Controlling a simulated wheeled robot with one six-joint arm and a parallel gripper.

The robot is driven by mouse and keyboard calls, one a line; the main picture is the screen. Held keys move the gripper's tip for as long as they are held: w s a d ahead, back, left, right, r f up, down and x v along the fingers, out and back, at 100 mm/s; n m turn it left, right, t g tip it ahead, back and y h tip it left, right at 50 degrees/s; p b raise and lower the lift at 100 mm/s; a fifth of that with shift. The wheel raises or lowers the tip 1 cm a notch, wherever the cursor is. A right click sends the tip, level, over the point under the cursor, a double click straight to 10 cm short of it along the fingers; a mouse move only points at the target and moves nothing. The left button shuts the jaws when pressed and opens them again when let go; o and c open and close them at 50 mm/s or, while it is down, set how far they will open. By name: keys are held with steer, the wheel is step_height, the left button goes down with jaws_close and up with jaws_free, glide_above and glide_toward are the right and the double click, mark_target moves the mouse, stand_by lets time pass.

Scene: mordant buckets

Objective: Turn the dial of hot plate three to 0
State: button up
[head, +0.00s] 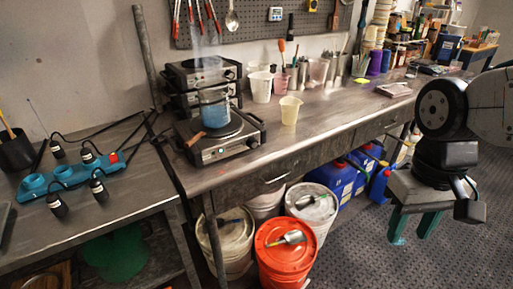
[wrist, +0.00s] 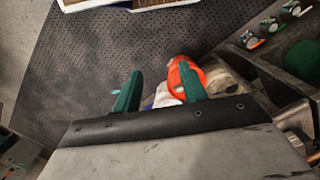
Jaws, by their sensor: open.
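A hot plate (head: 225,139) stands at the left end of the steel bench, with dials (head: 252,143) on its front face. A glass beaker (head: 214,108) of blue liquid sits on it. More hot plates (head: 201,76) are stacked behind it. I cannot read which one is hot plate three, nor any dial setting. My gripper (head: 413,228) is open and empty, pointing down over the floor at the right, well away from the hot plates. Its two green fingers also show in the wrist view (wrist: 157,90); no hot plate is recognisable there.
An orange-lidded bucket (head: 285,248) and white buckets (head: 313,205) stand below the bench front, with blue jugs (head: 335,177) beside them. A cream beaker (head: 290,109) stands right of the front hot plate. The floor (head: 345,255) at right is open.

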steer(key=w+a+f+t, duration=0.1)
steer(key=w+a+f, duration=0.1)
steer(key=w+f, duration=0.55)
steer(key=w+a+f+t, duration=0.2)
steer(key=w+a+f, duration=0.1)
steer(key=w+f, duration=0.4)
steer(key=m+t+y, duration=0.5)
steer(key=t+y, duration=0.5)
steer(key=t, duration=0.3)
glide_toward(255, 145)
steer(key=w, duration=0.1)
steer(key=x, duration=0.8)
steer(key=shift+s+a, duration=0.2)
steer(key=c, duration=0.7)
